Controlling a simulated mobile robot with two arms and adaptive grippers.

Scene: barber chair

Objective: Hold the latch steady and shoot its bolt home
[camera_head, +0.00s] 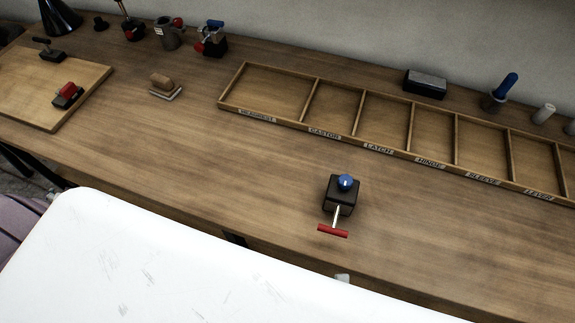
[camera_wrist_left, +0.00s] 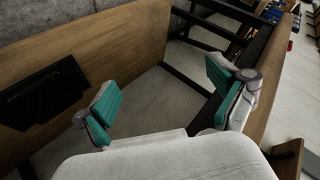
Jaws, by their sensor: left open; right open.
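The latch (camera_head: 341,194) is a small black block with a blue ball knob on top. Its bolt is a light rod that sticks out toward the bench's front edge and ends in a red crossbar (camera_head: 332,231). It stands alone on the bench, and no gripper touches it. My left gripper (camera_wrist_left: 164,92) shows in the left wrist view, its teal finger pads wide apart and nothing between them. Of my right gripper (camera_head: 342,278), only a small pale tip seems to show at the bench's front edge, below the latch; the rest is hidden.
A wooden tray (camera_head: 289,121) with labelled compartments, one marked LATCH, lies behind the latch; its compartments look empty. A board (camera_head: 84,86) with small devices is at left. Tools and a black box (camera_head: 425,84) line the back. Bare bench surrounds the latch.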

